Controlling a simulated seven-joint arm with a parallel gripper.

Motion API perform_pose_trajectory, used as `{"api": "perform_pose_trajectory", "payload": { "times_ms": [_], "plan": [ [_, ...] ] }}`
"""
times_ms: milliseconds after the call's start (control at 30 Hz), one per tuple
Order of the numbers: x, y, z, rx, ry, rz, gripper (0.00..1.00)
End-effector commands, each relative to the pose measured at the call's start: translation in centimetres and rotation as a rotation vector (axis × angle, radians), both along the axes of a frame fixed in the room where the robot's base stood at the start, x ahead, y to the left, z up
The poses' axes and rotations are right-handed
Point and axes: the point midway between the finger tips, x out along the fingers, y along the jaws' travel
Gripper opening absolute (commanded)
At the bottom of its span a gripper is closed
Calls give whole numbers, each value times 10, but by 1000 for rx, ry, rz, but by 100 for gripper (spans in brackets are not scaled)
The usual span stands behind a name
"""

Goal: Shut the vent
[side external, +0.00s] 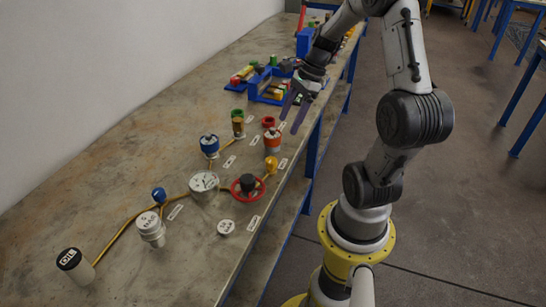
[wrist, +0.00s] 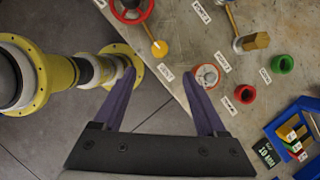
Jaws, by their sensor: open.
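A yellow round-headed handle (side external: 271,165) sits on the bench near its front edge, beside the red ring wheel; a small label (side external: 283,163) lies next to it. In the wrist view the yellow handle (wrist: 159,48) is at the top centre on a thin stem, and the nearby label (wrist: 165,73) seems to read VENT. My gripper (side external: 290,110) is open and empty above the bench's front edge, behind the yellow handle in the side view. In the wrist view its purple fingers (wrist: 160,80) are spread, with the handle beyond the tips. Whether the vent is open cannot be told.
An orange-and-white vessel (side external: 272,142) stands close to the handle. Blue trays (side external: 270,88) stand farther back. The bench's wall side is clear.

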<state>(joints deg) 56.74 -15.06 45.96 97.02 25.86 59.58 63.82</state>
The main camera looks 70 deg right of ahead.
Motion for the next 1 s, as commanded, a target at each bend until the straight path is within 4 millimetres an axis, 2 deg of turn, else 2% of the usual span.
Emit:
{"api": "perform_pose_trajectory", "payload": {
  "times_ms": [600,800,1000],
  "plan": [
    [29,31,-100,0,3,6,74],
    [35,35,-118,-2,0,6,74],
    [36,37,-122,-3,0,5,74]
  ]
}}
